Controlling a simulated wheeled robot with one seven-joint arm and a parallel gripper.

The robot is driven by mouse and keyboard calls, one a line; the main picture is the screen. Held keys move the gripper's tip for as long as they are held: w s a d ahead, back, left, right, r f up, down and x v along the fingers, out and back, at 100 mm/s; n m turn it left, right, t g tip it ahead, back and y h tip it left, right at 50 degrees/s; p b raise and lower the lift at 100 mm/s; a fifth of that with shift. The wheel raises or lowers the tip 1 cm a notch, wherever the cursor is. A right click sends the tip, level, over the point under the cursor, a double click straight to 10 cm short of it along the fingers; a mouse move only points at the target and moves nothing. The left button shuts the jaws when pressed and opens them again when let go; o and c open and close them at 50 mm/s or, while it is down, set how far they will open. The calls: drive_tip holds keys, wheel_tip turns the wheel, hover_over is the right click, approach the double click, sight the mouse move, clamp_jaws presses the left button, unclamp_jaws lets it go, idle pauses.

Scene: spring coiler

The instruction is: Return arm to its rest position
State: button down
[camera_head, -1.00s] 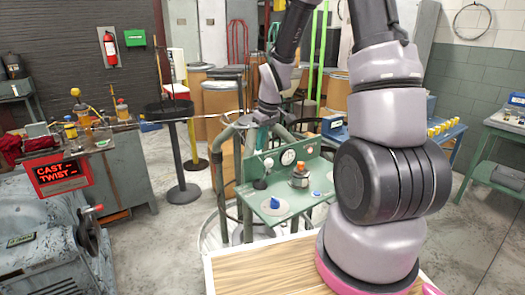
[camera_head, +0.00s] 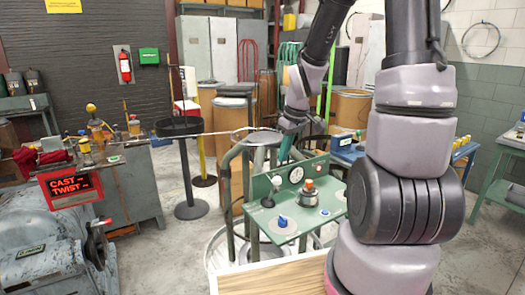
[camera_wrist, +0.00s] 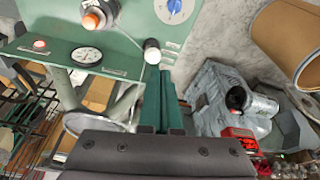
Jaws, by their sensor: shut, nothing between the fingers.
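My arm rises at the right of the head view and bends over to my gripper (camera_head: 283,155), which hangs over the back edge of the green control panel (camera_head: 312,222). Its teal fingers are together, with nothing between them. In the wrist view the fingers (camera_wrist: 161,78) point up the picture, beside the white ball knob (camera_wrist: 152,52) of a lever. I cannot tell the exact gap to the panel. The lever's white knob also shows in the head view (camera_head: 277,181), left of a gauge (camera_head: 296,174).
The panel carries an orange-topped button (camera_head: 309,184) and a blue knob (camera_head: 282,222). A black tray on a post (camera_head: 180,127) stands left. A red-lettered sign (camera_head: 71,185) sits above a grey machine (camera_head: 45,250). Brown drums (camera_head: 350,108) stand behind. A wooden top (camera_head: 270,277) lies in front.

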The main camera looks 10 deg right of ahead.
drive_tip(key=s+r+m+t, duration=0.2)
drive_tip(key=s+r+m, duration=0.3)
drive_tip(key=r, duration=0.6)
drive_tip(key=s+r+m+t, duration=0.2)
drive_tip(key=s+r+m, duration=0.3)
drive_tip(key=s+r, duration=0.5)
drive_tip(key=shift+r+t+y, duration=0.3)
drive_tip(key=shift+r, duration=0.55)
